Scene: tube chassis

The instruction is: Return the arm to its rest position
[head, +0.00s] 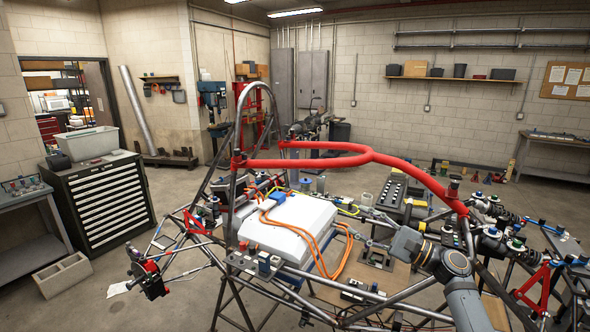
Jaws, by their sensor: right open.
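My right arm (462,300) comes in from the bottom right and reaches left over the right-hand side of the tube chassis (222,290). My right gripper (372,243) is at the end of this arm, small in the picture, open, with nothing seen between its fingers. It is just right of the orange cables (318,252) and the white battery-like box (285,228). I cannot tell whether it touches any part there. My left gripper is not in view.
Red padded tubes (330,163) arch over the chassis behind my right gripper. Dark tubes and fittings (500,243) crowd the right. A black drawer cabinet (100,200) stands at the left, with a concrete block (62,275) on the floor. Open floor lies between cabinet and chassis.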

